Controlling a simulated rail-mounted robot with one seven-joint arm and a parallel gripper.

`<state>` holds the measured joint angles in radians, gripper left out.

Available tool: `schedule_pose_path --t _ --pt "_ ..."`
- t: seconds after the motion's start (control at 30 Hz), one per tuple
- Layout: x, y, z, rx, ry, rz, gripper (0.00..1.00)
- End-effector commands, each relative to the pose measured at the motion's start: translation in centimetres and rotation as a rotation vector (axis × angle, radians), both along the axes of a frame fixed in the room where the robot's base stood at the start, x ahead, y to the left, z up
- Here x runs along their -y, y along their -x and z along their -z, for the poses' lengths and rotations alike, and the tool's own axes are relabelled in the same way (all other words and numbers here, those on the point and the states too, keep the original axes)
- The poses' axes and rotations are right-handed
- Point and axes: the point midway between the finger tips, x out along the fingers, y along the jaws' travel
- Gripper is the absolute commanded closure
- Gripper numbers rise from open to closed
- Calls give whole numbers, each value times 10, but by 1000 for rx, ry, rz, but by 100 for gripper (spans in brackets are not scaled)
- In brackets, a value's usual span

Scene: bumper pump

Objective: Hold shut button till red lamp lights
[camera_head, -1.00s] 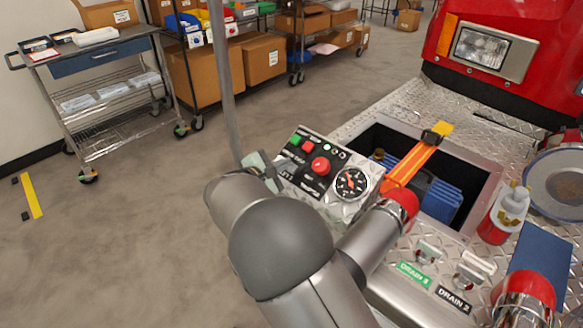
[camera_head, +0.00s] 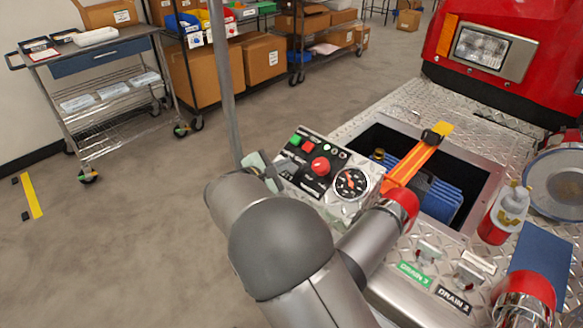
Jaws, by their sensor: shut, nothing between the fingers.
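The control panel (camera_head: 290,182) sits at the front left corner of the diamond-plate deck. None of the indicators shows a clear red glow, and the labels are too small to read. The pale grey-green end of my gripper (camera_head: 264,171) is at the panel's left edge, beside the buttons and largely hidden behind my arm. Its fingertips look shut and empty; I cannot tell whether they touch the panel.
A round gauge (camera_head: 352,183) is on the panel's right. Behind it, an orange strap (camera_head: 411,163) crosses an open bay with a blue ribbed object (camera_head: 442,200). A bottle (camera_head: 511,207) and drain handles (camera_head: 474,266) stand right. A grey pole (camera_head: 224,80) rises at the panel's left.

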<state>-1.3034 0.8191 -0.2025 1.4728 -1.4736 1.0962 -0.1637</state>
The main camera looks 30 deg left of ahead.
Motion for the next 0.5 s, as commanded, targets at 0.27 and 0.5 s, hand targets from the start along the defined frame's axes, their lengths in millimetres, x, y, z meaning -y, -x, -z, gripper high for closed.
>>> schedule_pose_path --t 0.27,0.5 --pt "1 -4 8 0 0 0 100" --pt "1 -4 7 0 0 0 100"
